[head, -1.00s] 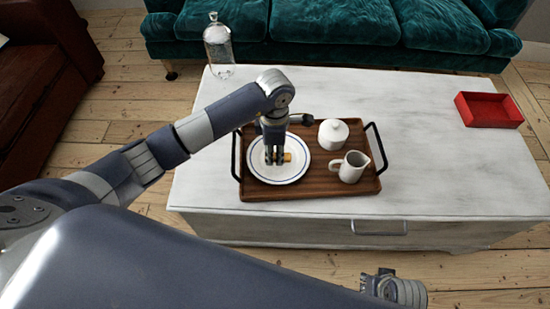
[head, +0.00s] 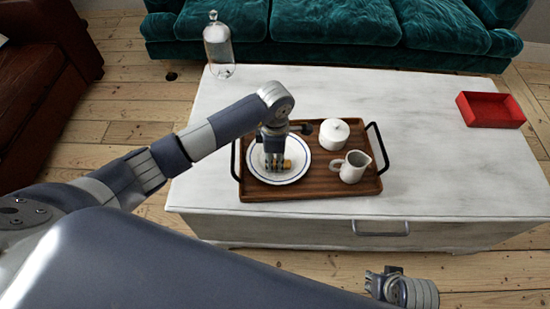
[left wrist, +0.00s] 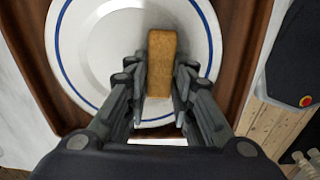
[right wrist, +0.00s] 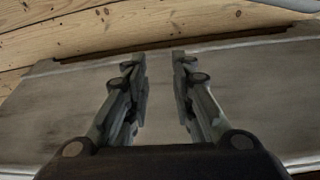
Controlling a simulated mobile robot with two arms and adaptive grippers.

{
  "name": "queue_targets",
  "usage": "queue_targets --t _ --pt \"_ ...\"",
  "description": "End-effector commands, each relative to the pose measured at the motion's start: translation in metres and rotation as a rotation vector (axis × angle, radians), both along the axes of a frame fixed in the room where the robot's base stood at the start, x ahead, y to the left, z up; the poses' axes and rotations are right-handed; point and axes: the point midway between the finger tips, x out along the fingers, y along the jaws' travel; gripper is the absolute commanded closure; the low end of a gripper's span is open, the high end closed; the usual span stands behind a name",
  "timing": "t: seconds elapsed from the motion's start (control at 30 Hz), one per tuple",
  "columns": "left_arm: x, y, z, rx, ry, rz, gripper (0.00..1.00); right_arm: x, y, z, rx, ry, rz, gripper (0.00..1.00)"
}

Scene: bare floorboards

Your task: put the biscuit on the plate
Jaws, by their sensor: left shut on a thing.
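The tan, oblong biscuit (left wrist: 162,62) is between the fingers of my left gripper (left wrist: 158,88) in the left wrist view, over the white plate. In the head view the left gripper (head: 274,163) points down over the plate, with the biscuit (head: 289,165) partly hidden by its fingers. The gripper is shut on the biscuit; I cannot tell whether the biscuit touches the plate. The blue-rimmed plate (head: 270,179) lies on the left part of the wooden tray. My right gripper (right wrist: 159,85) is open and empty, low in front of the table; it also shows in the head view (head: 374,282).
The tray (head: 312,188) has black handles and also bears a white lidded pot (head: 334,134) and a white jug (head: 352,168). The table's right side is mostly clear.

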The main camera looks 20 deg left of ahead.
Motion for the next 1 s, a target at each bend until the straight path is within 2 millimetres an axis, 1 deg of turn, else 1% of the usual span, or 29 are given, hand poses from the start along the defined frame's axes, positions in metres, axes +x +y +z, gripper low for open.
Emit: queue_targets --t 0.63,0.67,0.7,0.73,1.0 --pt "0.0 0.0 -0.007 0.001 0.001 0.001 0.89 0.002 -0.001 0.021 0.001 -0.016 -0.003 0.77" --pt "-0.001 0.0 -0.007 0.001 0.001 0.001 0.73 0.002 -0.001 0.021 0.001 -0.017 -0.003 0.77" --pt "-0.001 0.0 -0.007 0.0 0.002 0.001 0.64 0.002 -0.001 0.021 0.001 -0.017 -0.002 0.77" --pt "-0.001 0.0 -0.007 0.0 0.002 0.001 0.57 0.002 -0.001 0.021 0.0 -0.017 -0.003 0.77" --pt "-0.001 0.0 -0.007 0.001 0.003 0.0 0.57 0.0 -0.002 0.019 -0.003 -0.012 -0.001 0.77"
